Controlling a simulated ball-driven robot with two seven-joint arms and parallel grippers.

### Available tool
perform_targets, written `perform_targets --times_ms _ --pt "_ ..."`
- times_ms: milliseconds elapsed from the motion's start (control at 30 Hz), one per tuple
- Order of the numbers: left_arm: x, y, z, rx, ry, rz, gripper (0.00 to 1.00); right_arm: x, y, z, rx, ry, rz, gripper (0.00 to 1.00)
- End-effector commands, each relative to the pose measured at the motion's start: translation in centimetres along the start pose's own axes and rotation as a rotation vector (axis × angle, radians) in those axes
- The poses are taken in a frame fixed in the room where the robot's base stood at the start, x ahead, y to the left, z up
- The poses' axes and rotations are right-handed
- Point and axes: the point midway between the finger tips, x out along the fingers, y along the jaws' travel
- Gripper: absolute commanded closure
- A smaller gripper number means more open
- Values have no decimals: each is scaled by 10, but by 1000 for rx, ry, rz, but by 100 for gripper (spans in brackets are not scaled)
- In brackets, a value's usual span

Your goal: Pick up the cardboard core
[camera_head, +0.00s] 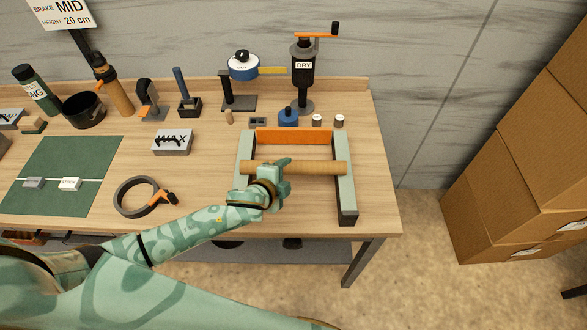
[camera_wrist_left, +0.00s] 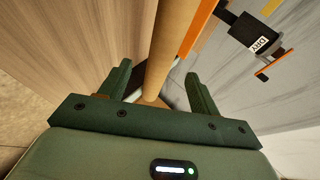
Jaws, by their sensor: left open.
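The cardboard core (camera_head: 315,168) is a tan tube lying across a frame with two pale green side rails (camera_head: 345,195) and an orange back bar (camera_head: 293,136). My left gripper (camera_head: 279,172) is at the core's left half, and its hand hides part of the tube. In the left wrist view the core (camera_wrist_left: 170,45) passes between the two spread dark green fingers of my left gripper (camera_wrist_left: 160,88), with space on both sides. The fingers are open. My right gripper is in neither view.
A black device labelled DRY (camera_head: 303,75) stands behind the frame, with a blue piece (camera_head: 288,117) and small pots (camera_head: 317,120) near it. A black ring (camera_head: 140,197) and a WAX block (camera_head: 173,142) lie to the left. Cardboard boxes (camera_head: 515,170) are stacked beyond the table's right edge.

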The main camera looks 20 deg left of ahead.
Motion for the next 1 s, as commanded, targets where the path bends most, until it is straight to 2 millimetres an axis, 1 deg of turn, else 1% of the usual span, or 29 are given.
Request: perform_targets --times_ms 167,300,400,500,667,700,767,800,867,900,1000 --pt "16 0 0 0 -1 -1 37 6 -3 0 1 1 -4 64" --pt "41 -1 0 1 -2 -1 37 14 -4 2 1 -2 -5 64" --pt "53 -1 -1 0 0 0 37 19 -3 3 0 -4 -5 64" --pt "58 -1 -1 0 0 1 37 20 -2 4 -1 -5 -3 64" --pt "57 -2 -1 0 0 0 37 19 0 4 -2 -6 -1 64" --pt "57 -2 -1 0 0 0 40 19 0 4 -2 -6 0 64" --pt "57 -2 -1 0 0 0 57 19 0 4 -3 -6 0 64" --pt "57 -2 -1 0 0 0 68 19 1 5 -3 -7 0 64" --pt "57 -2 -1 0 -1 0 85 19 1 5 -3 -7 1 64" --pt "57 -2 -1 0 -1 1 86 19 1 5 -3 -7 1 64" --pt "57 -2 -1 0 -1 1 87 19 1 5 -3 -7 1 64"
